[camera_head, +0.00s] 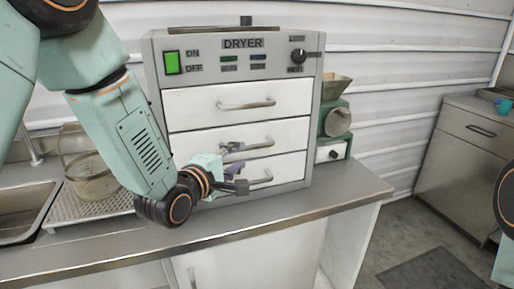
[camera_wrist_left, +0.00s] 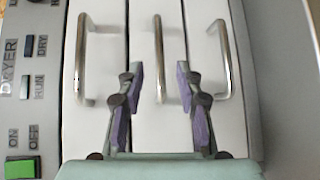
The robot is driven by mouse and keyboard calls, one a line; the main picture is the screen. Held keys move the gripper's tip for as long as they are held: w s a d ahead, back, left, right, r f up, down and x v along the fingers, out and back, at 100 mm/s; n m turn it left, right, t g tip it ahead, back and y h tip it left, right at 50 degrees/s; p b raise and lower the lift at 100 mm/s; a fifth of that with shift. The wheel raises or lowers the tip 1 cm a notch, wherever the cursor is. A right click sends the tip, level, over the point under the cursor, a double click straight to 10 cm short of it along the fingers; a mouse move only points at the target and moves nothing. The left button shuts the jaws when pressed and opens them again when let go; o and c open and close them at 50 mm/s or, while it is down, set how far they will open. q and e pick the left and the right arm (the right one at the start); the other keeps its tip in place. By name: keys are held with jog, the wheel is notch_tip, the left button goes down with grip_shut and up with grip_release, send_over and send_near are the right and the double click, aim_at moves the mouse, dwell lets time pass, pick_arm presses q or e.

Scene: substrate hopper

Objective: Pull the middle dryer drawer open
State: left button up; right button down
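The dryer (camera_head: 240,70) is a grey cabinet with three white drawers, all seeming flush and closed. The middle drawer (camera_head: 195,143) has a metal bar handle (camera_head: 262,143), partly hidden by my left gripper. My left gripper (camera_head: 234,158) is in front of the middle and bottom drawers. In the left wrist view, turned sideways, my left gripper (camera_wrist_left: 160,85) has its purple-padded fingers spread. The middle handle (camera_wrist_left: 159,55) shows between them, with gaps on both sides. Whether the fingertips reach past the handle cannot be told. My right gripper is out of frame.
The top handle (camera_wrist_left: 82,60) and bottom handle (camera_wrist_left: 222,60) flank the fingers. A wire basket (camera_head: 88,165) and sink (camera_head: 22,212) are at the left. A green machine with a funnel (camera_head: 335,120) stands right of the dryer. The counter front (camera_head: 300,205) is clear.

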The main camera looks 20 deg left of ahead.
aim_at(248, 149)
pick_arm(q)
jog(key=shift+n, duration=0.3)
jog(key=x, duration=0.6)
jog(key=shift+w+a, duration=0.1)
jog(key=shift+w, duration=0.3)
jog(key=shift+w+d+f, duration=0.1)
jog(key=shift+w+d, duration=0.15)
jog(key=shift+w, duration=0.2)
jog(key=shift+s+a, duration=0.15)
jog(key=shift+s, duration=0.05)
jog(key=c, duration=0.4)
grip_shut()
